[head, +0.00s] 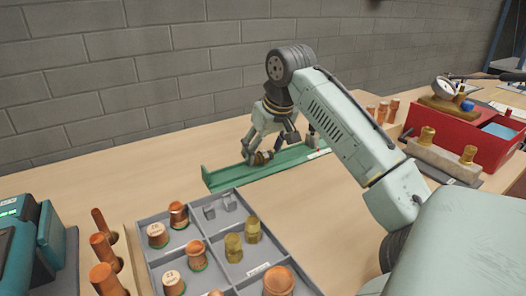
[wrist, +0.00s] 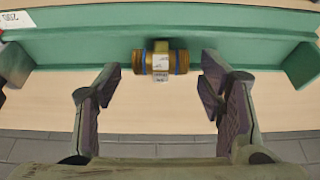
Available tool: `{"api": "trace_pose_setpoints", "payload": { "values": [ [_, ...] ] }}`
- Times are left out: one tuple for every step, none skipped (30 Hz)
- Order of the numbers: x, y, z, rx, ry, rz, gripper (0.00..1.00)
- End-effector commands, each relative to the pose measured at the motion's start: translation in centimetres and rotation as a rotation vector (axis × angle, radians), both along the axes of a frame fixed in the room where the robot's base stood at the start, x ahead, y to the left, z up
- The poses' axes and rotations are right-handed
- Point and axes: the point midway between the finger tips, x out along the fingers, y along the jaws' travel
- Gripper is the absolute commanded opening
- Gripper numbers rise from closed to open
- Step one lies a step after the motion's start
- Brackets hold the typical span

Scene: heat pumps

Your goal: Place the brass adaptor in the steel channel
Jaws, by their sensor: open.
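The steel channel (head: 222,178) is a long green trough on the bench in the head view; it also spans the top of the wrist view (wrist: 80,42). The brass adaptor (wrist: 160,60) is a short brass piece with dark blue bands at its ends and a pale label. It lies at the channel, overlapping its near edge in the wrist view; I cannot tell exactly how it rests. In the head view the adaptor (head: 262,158) is partly hidden by my fingers. My gripper (wrist: 161,70) is open, with a finger either side of the adaptor and visible gaps.
A grey divided tray (head: 190,240) with copper and brass fittings stands in front of the channel. Copper fittings (head: 104,250) stand at the left beside a teal device (head: 20,240). A red box (head: 460,140) and a block with brass fittings (head: 440,158) are at the right.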

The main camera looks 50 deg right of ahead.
Motion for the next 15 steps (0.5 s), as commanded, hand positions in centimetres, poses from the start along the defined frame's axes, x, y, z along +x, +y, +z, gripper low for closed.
{"api": "trace_pose_setpoints", "payload": {
  "values": [
    [-0.2,0.1,0.7,-0.001,-0.004,0.000,0.63],
    [-0.4,0.2,1.2,-0.001,-0.003,0.001,0.63],
    [-0.7,0.3,2.0,-0.002,-0.004,0.001,0.63],
    [-1.0,0.4,2.6,-0.001,-0.003,0.001,0.63],
    [-1.2,0.4,3.3,-0.002,-0.004,0.001,0.63],
    [-1.5,0.5,4.1,-0.001,-0.004,0.000,0.63],
    [-1.8,0.6,4.7,0.000,-0.003,0.001,0.63],
    [-2.0,0.7,5.3,-0.001,-0.004,0.001,0.63],
    [-2.3,0.8,6.1,-0.001,-0.002,0.001,0.63],
    [-2.5,0.9,6.7,-0.001,-0.004,0.001,0.63],
    [-2.8,0.9,7.2,-0.001,-0.002,0.001,0.63],
    [-3.0,1.0,7.8,0.000,-0.003,0.001,0.63],
    [-3.2,1.1,8.3,0.000,-0.002,0.000,0.63],
    [-3.4,1.1,8.7,0.001,-0.001,0.000,0.63],
    [-3.5,1.2,9.1,0.000,-0.002,0.000,0.63]
  ]
}}
